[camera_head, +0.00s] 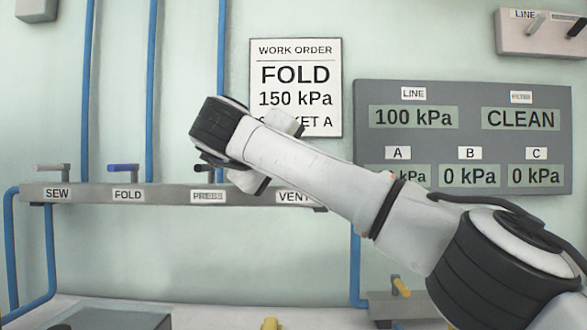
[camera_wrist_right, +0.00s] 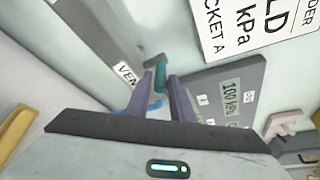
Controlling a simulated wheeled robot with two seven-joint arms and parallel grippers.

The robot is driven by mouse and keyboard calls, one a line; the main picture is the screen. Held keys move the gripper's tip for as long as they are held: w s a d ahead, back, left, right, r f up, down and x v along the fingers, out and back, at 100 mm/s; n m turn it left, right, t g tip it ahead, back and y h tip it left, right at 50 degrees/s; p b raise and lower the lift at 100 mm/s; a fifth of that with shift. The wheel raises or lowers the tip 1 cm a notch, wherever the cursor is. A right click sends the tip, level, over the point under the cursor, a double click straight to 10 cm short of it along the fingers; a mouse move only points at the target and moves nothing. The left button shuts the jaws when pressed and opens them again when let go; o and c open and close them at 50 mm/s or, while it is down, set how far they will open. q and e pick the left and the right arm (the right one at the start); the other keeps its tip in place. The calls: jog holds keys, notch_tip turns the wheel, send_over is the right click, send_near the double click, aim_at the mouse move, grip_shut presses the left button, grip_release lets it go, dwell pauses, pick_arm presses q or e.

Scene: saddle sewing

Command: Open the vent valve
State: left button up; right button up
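The vent valve is at the right end of the grey manifold, by the VENT label (camera_head: 293,197); my right arm hides its handle in the head view. In the right wrist view the valve handle (camera_wrist_right: 155,62), grey on top with a teal stem, stands by the partly hidden VENT label (camera_wrist_right: 127,74). My right gripper (camera_wrist_right: 161,77) has its two purple fingers apart, with the teal stem between their tips. I cannot tell whether either finger touches it. The head view hides this gripper behind the arm. My left gripper is not in view.
The manifold (camera_head: 90,193) also carries SEW (camera_head: 52,168), FOLD (camera_head: 123,168) and PRESS (camera_head: 205,168) valves. Blue pipes run along the wall. A work order sign (camera_head: 295,60) reads FOLD 150 kPa. The gauge panel (camera_head: 470,98) shows LINE 100 kPa, FILTER CLEAN, B and C 0 kPa.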

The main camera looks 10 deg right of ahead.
jog(key=shift+a, duration=0.1)
jog(key=v, duration=1)
jog(key=shift+b, duration=0.4)
jog(key=shift+s, duration=0.1)
